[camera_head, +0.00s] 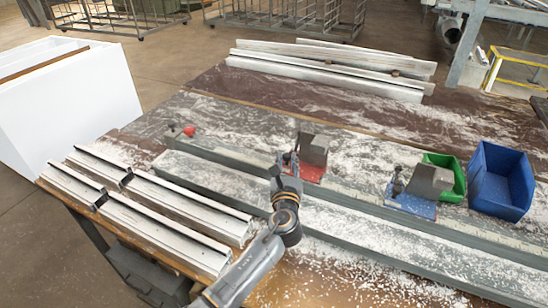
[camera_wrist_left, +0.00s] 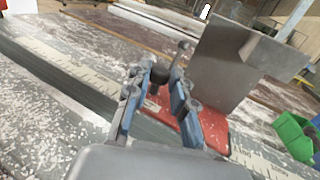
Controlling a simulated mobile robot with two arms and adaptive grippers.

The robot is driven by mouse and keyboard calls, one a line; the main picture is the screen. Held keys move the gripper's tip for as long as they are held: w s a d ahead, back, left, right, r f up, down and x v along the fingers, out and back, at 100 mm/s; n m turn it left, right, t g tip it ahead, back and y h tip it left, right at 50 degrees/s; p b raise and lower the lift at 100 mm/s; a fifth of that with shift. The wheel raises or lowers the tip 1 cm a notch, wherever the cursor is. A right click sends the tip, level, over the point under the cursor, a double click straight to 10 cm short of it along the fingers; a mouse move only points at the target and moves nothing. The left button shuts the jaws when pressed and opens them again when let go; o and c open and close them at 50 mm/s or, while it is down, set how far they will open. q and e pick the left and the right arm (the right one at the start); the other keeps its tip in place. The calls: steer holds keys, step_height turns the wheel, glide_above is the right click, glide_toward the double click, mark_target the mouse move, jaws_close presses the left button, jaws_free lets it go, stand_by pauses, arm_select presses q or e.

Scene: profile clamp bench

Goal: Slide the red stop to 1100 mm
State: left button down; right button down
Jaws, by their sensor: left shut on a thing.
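The red stop (camera_head: 311,171) sits on the long grey rail, with a red base and an upright grey metal plate. It also shows in the left wrist view (camera_wrist_left: 213,125). My left gripper (camera_head: 286,160) is at the stop's left side. In the left wrist view its two blue-sided fingers (camera_wrist_left: 158,88) are shut on the stop's dark clamp knob (camera_wrist_left: 160,74). My right gripper is out of view.
A blue stop (camera_head: 412,204) stands farther right on the rail. Beyond it are a green bin (camera_head: 458,178) and a blue bin (camera_head: 503,192). White profiles (camera_head: 165,205) lie at the front left. A small red knob (camera_head: 189,131) is near the rail's left end. Pale shavings cover the bench.

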arm_select(q)
steer(key=shift+d+f, duration=0.15)
steer(key=shift+d, duration=0.05)
steer(key=c, duration=1.4)
jaws_free()
steer(key=shift+c, duration=0.2)
steer(key=s, duration=1.2)
steer(key=shift+d, duration=0.25)
